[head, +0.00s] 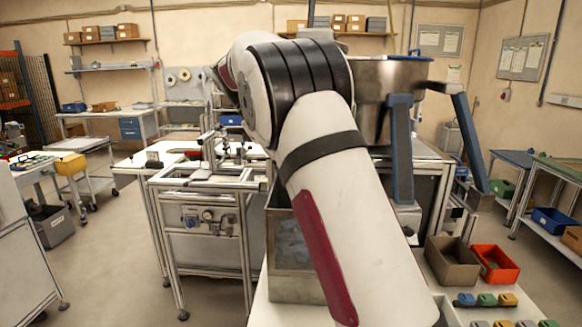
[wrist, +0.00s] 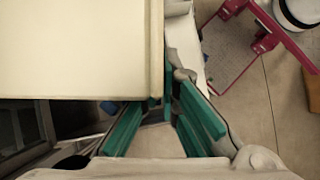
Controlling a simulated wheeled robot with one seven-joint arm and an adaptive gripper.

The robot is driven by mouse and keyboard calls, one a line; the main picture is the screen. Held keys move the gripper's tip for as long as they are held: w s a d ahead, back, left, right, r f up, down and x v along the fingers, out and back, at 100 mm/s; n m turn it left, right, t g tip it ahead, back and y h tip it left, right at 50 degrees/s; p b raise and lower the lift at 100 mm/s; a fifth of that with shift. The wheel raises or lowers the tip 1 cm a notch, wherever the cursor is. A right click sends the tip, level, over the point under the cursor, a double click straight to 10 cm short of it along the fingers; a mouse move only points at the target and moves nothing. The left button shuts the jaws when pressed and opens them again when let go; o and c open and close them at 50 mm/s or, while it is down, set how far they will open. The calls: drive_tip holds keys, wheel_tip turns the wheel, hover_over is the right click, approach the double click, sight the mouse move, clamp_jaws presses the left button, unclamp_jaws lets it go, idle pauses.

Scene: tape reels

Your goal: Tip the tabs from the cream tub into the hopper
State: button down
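The cream tub (wrist: 75,45) fills the upper left of the wrist view, very close to the camera. My gripper (wrist: 160,104) has teal-padded fingers that converge at the tub's near right edge, one partly hidden behind it, and looks shut on that edge. The tub's inside and any tabs are not visible. In the head view, a steel hopper-like vessel (head: 376,80) stands behind my arm between blue uprights, partly hidden. My arm hides the gripper and the tub in that view.
A metal-framed workbench (head: 205,182) with fixtures stands left of my arm. A box with bluish contents (head: 283,287) is partly covered by the arm. A brown bin (head: 452,268) and an orange bin (head: 497,262) sit at lower right.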

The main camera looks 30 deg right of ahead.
drive_tip(key=r+t+y+p, duration=0.1)
drive_tip(key=t+y+p, duration=0.1)
drive_tip(key=t+y, duration=0.1)
drive_tip(key=t+y+p, duration=0.3)
drive_tip(key=r+t+y+p, duration=0.1)
drive_tip(key=t+y+p, duration=0.2)
drive_tip(key=shift+s+d+r+t, duration=0.15)
drive_tip(key=shift+s+r+t, duration=0.1)
drive_tip(key=shift+r+t, duration=0.1)
drive_tip(key=shift+w+r+t+y, duration=0.15)
drive_tip(key=shift+r+t+y, duration=0.05)
drive_tip(key=shift+t+y, duration=0.8)
drive_tip(key=t+y, duration=0.1)
drive_tip(key=r+t+y, duration=0.1)
drive_tip(key=t+y, duration=0.1)
drive_tip(key=shift+a, duration=0.2)
